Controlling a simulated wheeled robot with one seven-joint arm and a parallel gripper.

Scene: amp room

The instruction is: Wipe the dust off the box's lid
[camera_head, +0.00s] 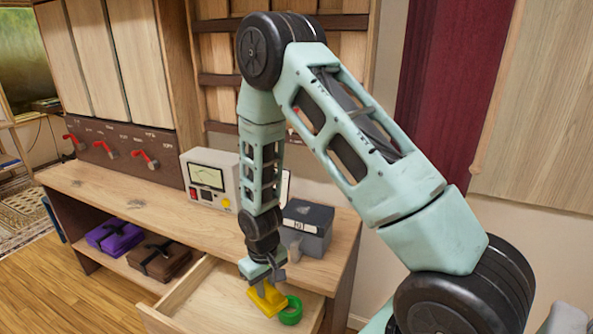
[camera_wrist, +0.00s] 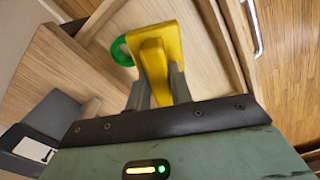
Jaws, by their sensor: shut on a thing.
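The box (camera_head: 304,236) is grey with a dark lid (camera_head: 308,213) and a white label, and stands on the workbench behind my gripper. Any dust on its lid is too fine to tell. The box also shows at the left edge of the wrist view (camera_wrist: 50,118). My gripper (camera_head: 264,281) is over the open drawer, in front of the box and lower than its lid. It is shut on a yellow wiper-like block with a raised handle (camera_wrist: 155,62); the block also shows in the head view (camera_head: 267,301). The box and the yellow block are apart.
A green ring (camera_head: 291,311) is beside the yellow block at the open drawer (camera_head: 205,301). A meter unit (camera_head: 211,178) stands left of the box. Grey smudges (camera_head: 135,204) mark the bench top. Purple (camera_head: 113,235) and brown bundles (camera_head: 160,258) lie on the shelf below.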

